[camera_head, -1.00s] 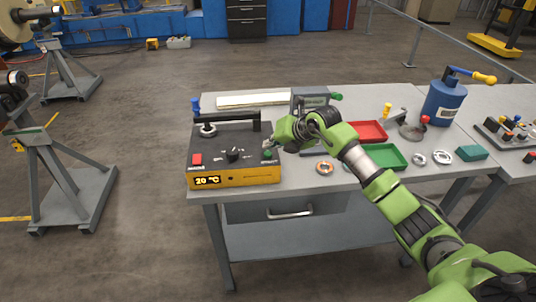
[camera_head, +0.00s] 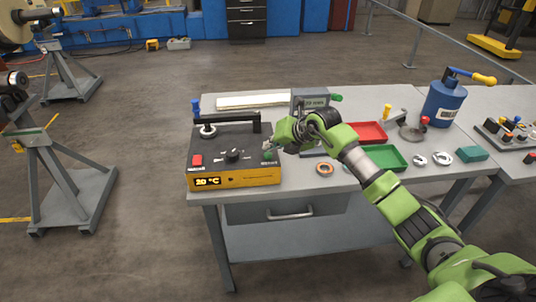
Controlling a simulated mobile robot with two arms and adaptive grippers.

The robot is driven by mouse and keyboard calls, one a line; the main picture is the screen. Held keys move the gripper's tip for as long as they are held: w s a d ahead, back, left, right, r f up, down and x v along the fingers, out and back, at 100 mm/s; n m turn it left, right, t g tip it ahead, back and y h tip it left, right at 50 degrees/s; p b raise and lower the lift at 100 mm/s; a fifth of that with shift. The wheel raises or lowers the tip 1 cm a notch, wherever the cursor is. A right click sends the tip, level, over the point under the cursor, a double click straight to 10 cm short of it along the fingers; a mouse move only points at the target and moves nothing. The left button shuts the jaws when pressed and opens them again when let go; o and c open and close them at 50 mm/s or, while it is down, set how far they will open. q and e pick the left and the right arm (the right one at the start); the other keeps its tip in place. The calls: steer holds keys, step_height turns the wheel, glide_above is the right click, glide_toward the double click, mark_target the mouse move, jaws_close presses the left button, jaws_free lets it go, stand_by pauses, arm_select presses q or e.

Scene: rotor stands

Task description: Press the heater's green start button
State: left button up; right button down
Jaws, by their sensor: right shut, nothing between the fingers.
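The heater (camera_head: 236,177) is a black-topped box with a yellow front at the left end of the table. Its display (camera_head: 207,181) reads 20 °C. A red button (camera_head: 197,160) and a black knob (camera_head: 232,156) sit on its top. The green start button (camera_head: 268,154) is at the top's right side. My right gripper (camera_head: 269,146) is shut and empty, with its tips at or just above the green button; I cannot tell whether they touch. My left gripper does not show.
The grey table (camera_head: 305,190) also holds a red tray (camera_head: 368,132), a green tray (camera_head: 388,157), a blue canister (camera_head: 442,102) and several metal rings. An orange ring (camera_head: 325,168) lies right of the heater. A bearing (camera_head: 208,131) sits on the heater's back left.

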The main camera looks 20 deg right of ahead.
mark_target(270, 155)
steer(key=shift+f+b, duration=0.3)
steer(key=shift+f, duration=0.15)
steer(key=shift+f+b, duration=0.3)
steer(key=shift+f, duration=0.1)
stand_by(0.7)
steer(key=shift+r+p, duration=0.55)
steer(key=shift+r, duration=0.25)
steer(key=shift+r+p, duration=1.7)
steer(key=shift+r, duration=0.9)
steer(key=shift+f, duration=0.1)
